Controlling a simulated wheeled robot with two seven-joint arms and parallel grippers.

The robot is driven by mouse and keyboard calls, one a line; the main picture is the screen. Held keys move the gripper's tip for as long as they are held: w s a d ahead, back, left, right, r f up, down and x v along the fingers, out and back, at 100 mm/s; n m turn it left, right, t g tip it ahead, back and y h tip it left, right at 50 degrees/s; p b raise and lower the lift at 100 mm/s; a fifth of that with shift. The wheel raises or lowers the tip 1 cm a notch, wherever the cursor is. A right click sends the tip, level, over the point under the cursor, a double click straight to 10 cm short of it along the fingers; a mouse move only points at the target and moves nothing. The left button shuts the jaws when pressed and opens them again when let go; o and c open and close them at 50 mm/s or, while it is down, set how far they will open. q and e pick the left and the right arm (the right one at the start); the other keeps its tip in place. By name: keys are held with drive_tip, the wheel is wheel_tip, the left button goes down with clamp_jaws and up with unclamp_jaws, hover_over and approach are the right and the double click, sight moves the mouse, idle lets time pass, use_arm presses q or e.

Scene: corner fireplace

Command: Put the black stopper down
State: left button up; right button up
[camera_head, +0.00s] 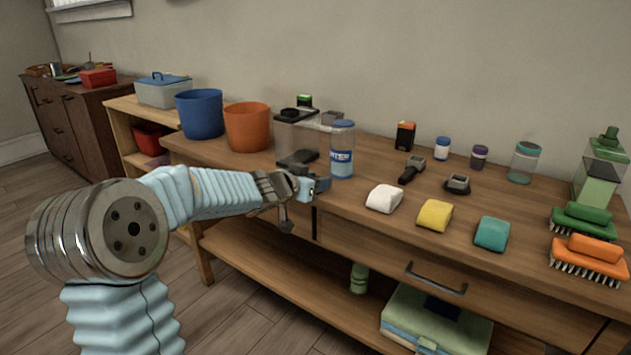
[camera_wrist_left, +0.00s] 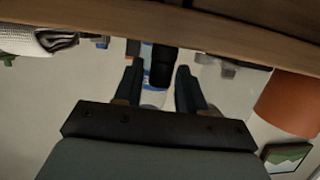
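A black stopper (camera_head: 297,158) rests on the wooden table near its left front edge, in front of a clear container. In the left wrist view, which is upside down, a dark upright shape that looks like the stopper (camera_wrist_left: 162,66) shows between the two fingers, with a slim gap on at least one side. My left gripper (camera_head: 304,200) is at the table's front edge, just nearer than the stopper, its fingers apart. The fingers also show spread in the left wrist view (camera_wrist_left: 160,88). I cannot make out any contact. My right gripper is not in view.
A blue-capped bottle (camera_head: 342,150) stands right of the stopper, and a clear black-lidded container (camera_head: 297,130) behind it. An orange bucket (camera_head: 247,128) and a blue bucket (camera_head: 200,115) stand left. A white block (camera_head: 384,198) lies right along the front. A drawer handle (camera_head: 436,280) sticks out below.

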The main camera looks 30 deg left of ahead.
use_arm(q)
drive_tip(key=shift+o, duration=0.8)
drive_tip(key=shift+r, duration=0.1)
